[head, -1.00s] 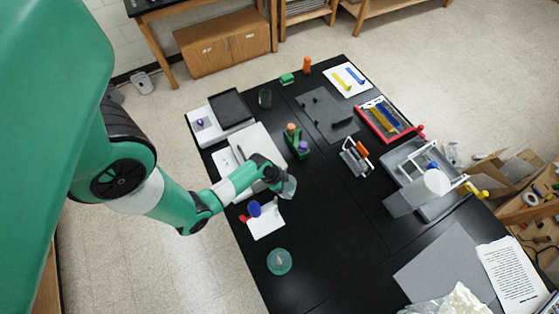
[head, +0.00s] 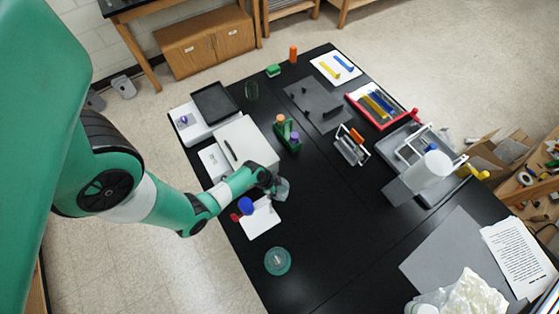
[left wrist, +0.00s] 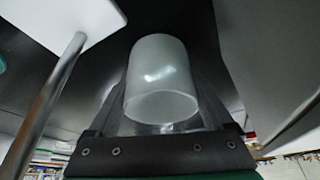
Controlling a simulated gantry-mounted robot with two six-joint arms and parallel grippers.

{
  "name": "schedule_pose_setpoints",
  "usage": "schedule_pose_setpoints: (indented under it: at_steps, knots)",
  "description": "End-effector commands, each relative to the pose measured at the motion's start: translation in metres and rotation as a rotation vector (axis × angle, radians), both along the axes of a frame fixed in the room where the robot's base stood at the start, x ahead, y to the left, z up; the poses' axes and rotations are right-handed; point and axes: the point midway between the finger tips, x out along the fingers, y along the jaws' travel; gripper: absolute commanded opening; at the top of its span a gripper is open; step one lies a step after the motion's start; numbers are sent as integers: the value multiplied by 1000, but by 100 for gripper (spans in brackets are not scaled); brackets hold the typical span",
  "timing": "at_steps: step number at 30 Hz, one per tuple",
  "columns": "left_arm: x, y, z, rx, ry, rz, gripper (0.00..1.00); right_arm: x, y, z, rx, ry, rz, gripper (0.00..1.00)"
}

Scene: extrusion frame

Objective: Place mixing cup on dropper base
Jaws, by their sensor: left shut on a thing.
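My left gripper (head: 272,185) is shut on the mixing cup (head: 282,189), a small translucent whitish cup. The left wrist view shows the cup (left wrist: 160,82) between the fingers, its round rim facing the camera. In the head view the cup appears just beyond the upper right edge of a white base plate (head: 262,222), which looks like the dropper base. A blue round part (head: 245,205) and a red part show at its left side. The wrist view also shows a white plate (left wrist: 75,15) and a metal rod (left wrist: 45,105) left of the cup. My right gripper is not in view.
A round teal dish (head: 277,261) lies below the white base. A green holder (head: 288,136) with orange and purple tops stands farther back. A white box (head: 247,143) and a scale (head: 196,122) are at the table's left edge.

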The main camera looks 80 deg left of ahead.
Motion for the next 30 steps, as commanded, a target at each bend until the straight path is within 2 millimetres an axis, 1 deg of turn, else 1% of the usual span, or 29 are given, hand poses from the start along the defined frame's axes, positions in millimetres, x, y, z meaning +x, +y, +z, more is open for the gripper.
schedule_pose_setpoints:
  at_steps: [5, 6, 8, 14, 17, 20, 24, 30]
  knots:
    - [0, 0, -3, -1, 1, 0, 32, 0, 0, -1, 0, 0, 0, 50]
    - [0, 0, -3, -1, 1, 0, 88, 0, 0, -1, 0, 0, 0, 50]
    - [0, 0, -3, 0, 1, 0, 99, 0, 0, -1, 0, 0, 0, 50]
    - [0, 0, -2, 0, 1, 0, 100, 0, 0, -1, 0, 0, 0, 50]
    - [0, 0, 2, 0, 0, -1, 100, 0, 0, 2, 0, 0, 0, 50]
    - [-5, 0, 16, 1, -1, 1, 100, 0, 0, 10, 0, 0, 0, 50]
    - [-17, 0, 47, 1, -1, 3, 100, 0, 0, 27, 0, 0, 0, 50]
    - [-35, 0, 90, 1, -1, 2, 100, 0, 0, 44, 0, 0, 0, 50]
